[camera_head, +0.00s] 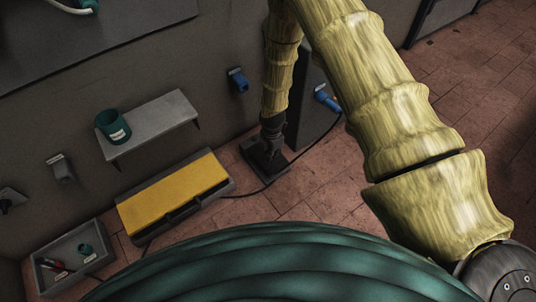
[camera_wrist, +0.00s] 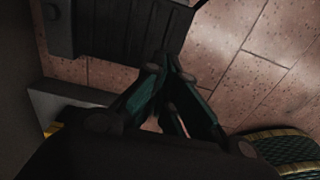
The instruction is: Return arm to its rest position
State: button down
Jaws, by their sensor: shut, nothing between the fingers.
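My pale yellow, wood-textured arm comes in from the right of the head view and bends down toward the wall side. My gripper (camera_head: 270,148) is at its lower end, low over a dark block (camera_head: 283,166) on the floor. In the wrist view, the gripper (camera_wrist: 166,70) has its dark and green fingers drawn together, with nothing between them. A dark ribbed block (camera_wrist: 115,35) lies just beyond the fingertips. I cannot tell whether they touch it.
A yellow-topped platform (camera_head: 172,193) lies left of the gripper, with a black cable (camera_head: 255,190) nearby. A wall shelf (camera_head: 150,125) holds a green cup (camera_head: 113,126). A grey tray (camera_head: 52,282) with small items is at lower left. A dark cabinet (camera_head: 312,105) stands behind the arm. Tiled floor is open at right.

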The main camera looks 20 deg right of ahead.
dwell(0.3)
jog(key=s+d+r+m, duration=0.1)
jog(key=s+d+m, duration=0.1)
jog(key=s+m, duration=1.25)
jog(key=s+d+r+m, duration=0.1)
jog(key=s+m, duration=0.7)
jog(key=s, duration=1.4)
notch_tip(320, 180, up, 37)
jog(key=p, duration=3.7)
jog(key=shift+d+r, duration=0.15)
jog(key=shift+d, duration=0.05)
jog(key=shift+w, duration=0.1)
